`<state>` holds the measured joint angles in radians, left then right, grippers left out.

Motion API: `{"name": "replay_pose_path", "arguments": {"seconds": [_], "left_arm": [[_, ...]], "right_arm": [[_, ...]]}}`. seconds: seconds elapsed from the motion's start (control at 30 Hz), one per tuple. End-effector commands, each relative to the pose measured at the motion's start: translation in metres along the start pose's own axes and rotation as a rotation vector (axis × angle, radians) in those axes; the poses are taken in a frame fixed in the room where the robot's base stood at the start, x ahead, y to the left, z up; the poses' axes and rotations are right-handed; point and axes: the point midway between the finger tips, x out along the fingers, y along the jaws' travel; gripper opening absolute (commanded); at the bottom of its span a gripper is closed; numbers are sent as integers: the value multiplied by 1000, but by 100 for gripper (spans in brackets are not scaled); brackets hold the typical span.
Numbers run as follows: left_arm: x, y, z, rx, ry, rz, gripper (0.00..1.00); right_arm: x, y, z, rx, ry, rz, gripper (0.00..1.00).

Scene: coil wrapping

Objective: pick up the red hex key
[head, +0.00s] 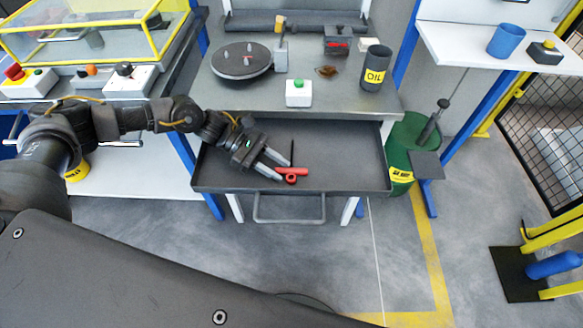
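The red hex key (294,171) lies in the open grey drawer (348,176). It looks like a red handle with a thin dark shaft pointing toward the back of the drawer. A red ring-shaped part (290,180) shows just in front of the handle; I cannot tell whether it belongs to the key. My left gripper (283,171) reaches down into the drawer from the left. Its two fingers are spread, with the fingertips close to the left end of the red handle. I cannot tell whether they touch it. My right gripper is not in view.
The workbench above the drawer holds a dark round turntable (242,61), a white box with a green button (299,93) and a dark OIL can (376,68). A green bin (408,140) stands right of the drawer. The drawer's right half is clear.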

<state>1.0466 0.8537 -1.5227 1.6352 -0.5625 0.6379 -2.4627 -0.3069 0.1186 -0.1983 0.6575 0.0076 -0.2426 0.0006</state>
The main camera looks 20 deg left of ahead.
Motion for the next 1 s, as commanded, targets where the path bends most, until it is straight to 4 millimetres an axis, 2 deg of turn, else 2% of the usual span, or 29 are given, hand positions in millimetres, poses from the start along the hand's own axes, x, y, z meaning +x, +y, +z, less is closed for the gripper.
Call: {"name": "replay_pose_path", "arguments": {"seconds": [0.07,0.3,0.67,0.9,1.0], "left_arm": [[0,0,0,0,0,0,30],[0,0,0,0,0,0,0],[-2,0,3,2,-1,1,0],[-12,1,28,5,0,2,0],[-21,-15,42,4,-1,0,0]], "right_arm": [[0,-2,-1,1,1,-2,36],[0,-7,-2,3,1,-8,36],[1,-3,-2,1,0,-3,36],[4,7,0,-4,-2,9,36],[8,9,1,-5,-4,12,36]]}}
